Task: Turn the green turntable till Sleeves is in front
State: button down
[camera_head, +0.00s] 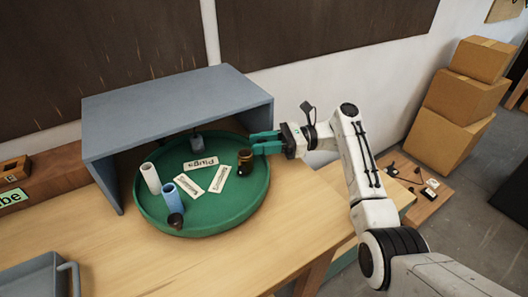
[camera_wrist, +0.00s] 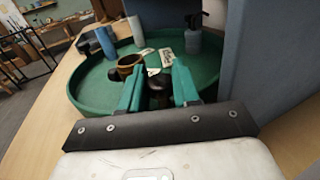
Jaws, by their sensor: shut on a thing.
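The green turntable (camera_head: 215,221) is a round rimmed tray, its back part under a grey hood. In the head view a white cylinder (camera_head: 151,178), a blue cylinder (camera_head: 169,194) and a dark round-topped piece (camera_head: 175,221) stand at its left and front left. Three label cards lie near its middle; one reads "Plugs" (camera_head: 200,162), the other two (camera_head: 181,187) (camera_head: 219,179) are too small to read. My gripper (camera_head: 252,143) reaches in at the right rim, beside a brown, gold-rimmed piece (camera_head: 245,155). In the wrist view its green fingers (camera_wrist: 158,85) are shut on a dark piece (camera_wrist: 157,92).
The grey hood (camera_head: 175,105) stands close behind and left of my gripper. A small grey piece (camera_head: 197,143) is at the turntable's back. A grey tray (camera_head: 35,280) lies at front left. The wooden bench (camera_head: 280,235) is clear in front. Cardboard boxes (camera_head: 450,140) are stacked at right.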

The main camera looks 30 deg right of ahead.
jog(key=shift+w+g, duration=0.25)
jog(key=shift+g, duration=0.05)
jog(key=c, duration=1.2)
grip_release()
jog(key=shift+o, duration=0.2)
jog(key=shift+d, duration=0.15)
jog(key=b+v, duration=0.2)
jog(key=v, duration=0.8)
jog(key=shift+s+d+f, duration=0.1)
jog(key=shift+s+d, duration=0.05)
jog(key=shift+d, duration=0.15)
